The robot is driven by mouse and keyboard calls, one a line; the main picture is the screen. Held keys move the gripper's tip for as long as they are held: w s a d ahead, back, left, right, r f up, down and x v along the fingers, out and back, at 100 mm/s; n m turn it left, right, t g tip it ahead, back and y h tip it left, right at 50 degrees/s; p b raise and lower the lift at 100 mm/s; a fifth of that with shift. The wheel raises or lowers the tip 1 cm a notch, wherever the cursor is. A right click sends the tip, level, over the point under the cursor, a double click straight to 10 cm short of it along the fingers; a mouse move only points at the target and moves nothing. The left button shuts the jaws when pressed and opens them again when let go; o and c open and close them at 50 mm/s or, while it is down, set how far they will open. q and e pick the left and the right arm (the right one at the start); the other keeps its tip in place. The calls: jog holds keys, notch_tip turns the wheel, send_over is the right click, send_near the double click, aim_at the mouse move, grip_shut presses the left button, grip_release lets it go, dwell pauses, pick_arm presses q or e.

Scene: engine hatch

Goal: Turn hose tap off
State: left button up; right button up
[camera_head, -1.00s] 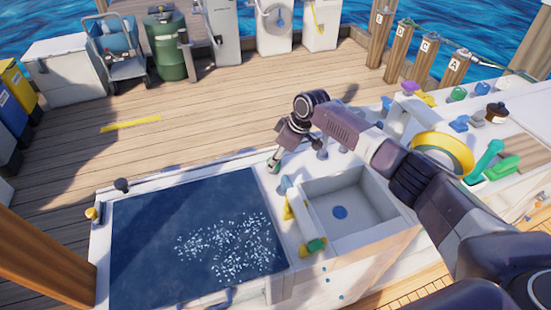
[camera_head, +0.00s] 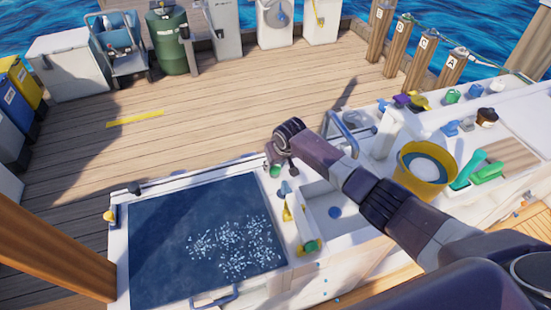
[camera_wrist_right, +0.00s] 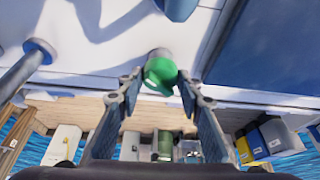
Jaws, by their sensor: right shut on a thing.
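The hose tap (camera_wrist_right: 160,75), with a green knob on a grey stub, stands on the white counter in the right wrist view. Its green part also shows at the counter's back edge in the head view (camera_head: 275,171), between the water-filled tank and the sink. My right gripper (camera_head: 272,160) reaches down over it from the right. In the right wrist view its two fingers (camera_wrist_right: 159,82) are on either side of the green knob, shut on it. The fingers' contact points are partly hidden. My left gripper is not in view.
A dark water-filled tank (camera_head: 150,240) lies left of the tap. The white sink (camera_head: 325,195) with a curved faucet (camera_head: 343,128) is to the right, partly behind my arm. A yellow bucket (camera_head: 408,175) and green items stand further right. The deck behind is mostly clear.

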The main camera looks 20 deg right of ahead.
jog(key=m+h+p, duration=0.1)
jog(key=m, duration=0.1)
jog(key=shift+a+m, duration=0.15)
jog(key=shift+m, duration=0.25)
jog(key=m+h, duration=0.1)
jog(key=m, duration=0.1)
jog(key=shift+a+m, duration=0.1)
jog(key=shift+m, duration=0.3)
jog(key=m+h+b, duration=0.1)
jog(key=m, duration=0.1)
jog(key=shift+w+f+m+g, duration=0.1)
jog(key=shift+m+g, duration=0.3)
jog(key=shift+m+h+b, duration=0.3)
jog(key=shift+m+b, duration=0.35)
jog(key=shift+m, duration=0.05)
jog(key=o, duration=1.2)
jog(key=shift+c, duration=0.2)
